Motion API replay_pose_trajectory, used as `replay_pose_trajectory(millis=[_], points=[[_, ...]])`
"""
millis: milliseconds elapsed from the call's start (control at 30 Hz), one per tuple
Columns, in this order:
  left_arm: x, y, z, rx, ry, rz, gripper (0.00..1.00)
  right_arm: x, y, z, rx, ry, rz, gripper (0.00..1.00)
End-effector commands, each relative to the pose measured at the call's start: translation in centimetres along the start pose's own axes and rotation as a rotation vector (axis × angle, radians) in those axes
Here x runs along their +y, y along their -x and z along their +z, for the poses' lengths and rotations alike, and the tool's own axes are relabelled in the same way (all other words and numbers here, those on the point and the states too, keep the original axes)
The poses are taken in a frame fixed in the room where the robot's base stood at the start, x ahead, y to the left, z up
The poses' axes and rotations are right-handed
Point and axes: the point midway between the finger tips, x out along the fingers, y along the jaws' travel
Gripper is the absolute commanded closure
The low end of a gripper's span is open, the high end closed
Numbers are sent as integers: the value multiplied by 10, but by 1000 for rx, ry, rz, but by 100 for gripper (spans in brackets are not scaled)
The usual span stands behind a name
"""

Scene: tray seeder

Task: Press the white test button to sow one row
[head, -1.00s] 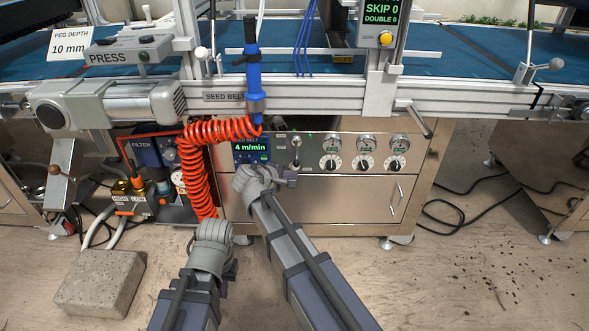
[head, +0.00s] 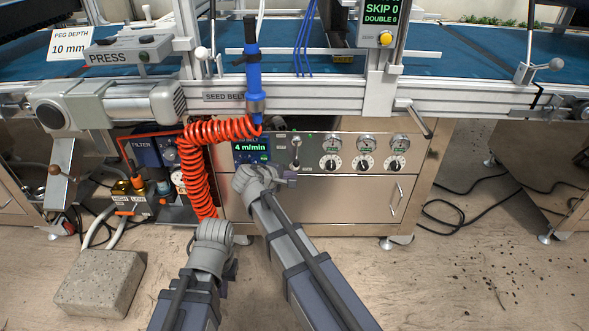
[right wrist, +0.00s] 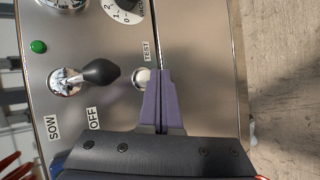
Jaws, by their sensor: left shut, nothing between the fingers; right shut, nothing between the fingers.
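The white test button (right wrist: 141,77) sits on the steel panel beside the TEST label (right wrist: 148,50) in the right wrist view. My right gripper (right wrist: 158,72) is shut and empty, its purple fingers directly beside the button and overlapping its edge in the picture. I cannot tell whether they touch it. In the head view my right gripper (head: 290,180) is at the panel's lower edge, below the silver lever, and the button cannot be made out there. My left gripper (head: 230,262) is low in front of the machine, away from the panel, its fingers mostly hidden by the wrist.
A black-knobbed lever (right wrist: 100,72) stands close to the button, near the SOW and OFF labels. A green light (right wrist: 38,46) and dials (head: 365,162) share the panel. A red coiled hose (head: 195,165) hangs left of it. A concrete block (head: 95,283) lies on the floor.

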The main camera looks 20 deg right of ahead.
Motion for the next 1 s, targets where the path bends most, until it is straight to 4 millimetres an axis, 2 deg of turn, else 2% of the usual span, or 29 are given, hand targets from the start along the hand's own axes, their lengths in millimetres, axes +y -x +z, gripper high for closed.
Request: replay_pose_trajectory(millis=[1000], points=[[0,0,0,0,0,0,100,5,-6,-4,0,0,0,100]])
